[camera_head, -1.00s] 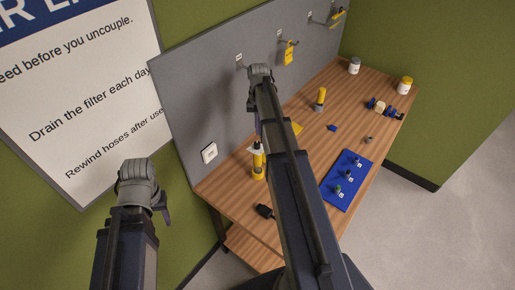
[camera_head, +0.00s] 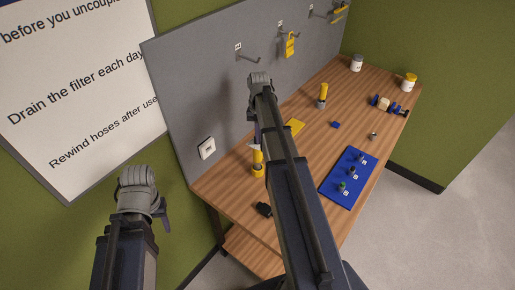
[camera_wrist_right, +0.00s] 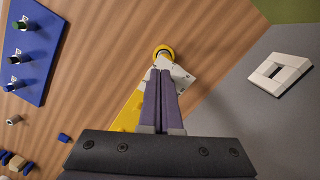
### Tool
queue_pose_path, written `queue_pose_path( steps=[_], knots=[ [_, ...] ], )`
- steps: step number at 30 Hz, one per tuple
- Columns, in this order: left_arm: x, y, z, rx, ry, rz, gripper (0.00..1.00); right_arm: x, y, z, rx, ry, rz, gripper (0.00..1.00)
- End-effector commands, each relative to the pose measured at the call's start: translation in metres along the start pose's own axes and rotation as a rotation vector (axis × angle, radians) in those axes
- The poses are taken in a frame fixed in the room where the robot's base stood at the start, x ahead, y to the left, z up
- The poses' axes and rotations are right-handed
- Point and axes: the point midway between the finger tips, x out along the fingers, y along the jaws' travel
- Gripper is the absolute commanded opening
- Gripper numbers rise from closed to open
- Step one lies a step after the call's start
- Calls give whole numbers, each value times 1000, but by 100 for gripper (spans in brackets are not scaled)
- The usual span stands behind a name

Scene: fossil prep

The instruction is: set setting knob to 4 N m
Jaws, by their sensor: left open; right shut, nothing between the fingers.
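I cannot make out a scale or any marking of 4 N m on a setting knob. A yellow upright tool (camera_head: 257,166) with a pale top stands on the bench, partly behind my right arm. In the right wrist view a round yellow end (camera_wrist_right: 163,51) with a white piece (camera_wrist_right: 181,75) shows just beyond my right fingertips. My right gripper (camera_wrist_right: 162,72) is shut and empty, close to that white piece; touching or apart, I cannot tell. In the head view my right gripper's fingers are mostly hidden by the arm. My left gripper (camera_head: 163,213) is open, left of the bench and away from it.
A blue board (camera_head: 349,178) with several small fittings lies at the bench's front. A yellow-handled tool (camera_head: 322,95), a flat yellow piece (camera_head: 296,127) and two jars (camera_head: 357,63) stand or lie further back. A grey panel (camera_head: 205,85) with hooks rises behind the bench.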

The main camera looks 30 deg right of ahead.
Motion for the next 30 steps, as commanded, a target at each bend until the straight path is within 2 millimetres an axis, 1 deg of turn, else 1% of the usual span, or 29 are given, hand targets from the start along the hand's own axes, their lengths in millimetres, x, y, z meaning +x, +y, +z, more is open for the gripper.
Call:
queue_pose_path(
  steps=[12,30],
  knots=[
    [-1,0,0,0,0,0,50,-1,0,0,0,0,0,0],
    [0,0,0,0,0,0,50,-1,-3,-7,0,0,0,0]
  ],
)
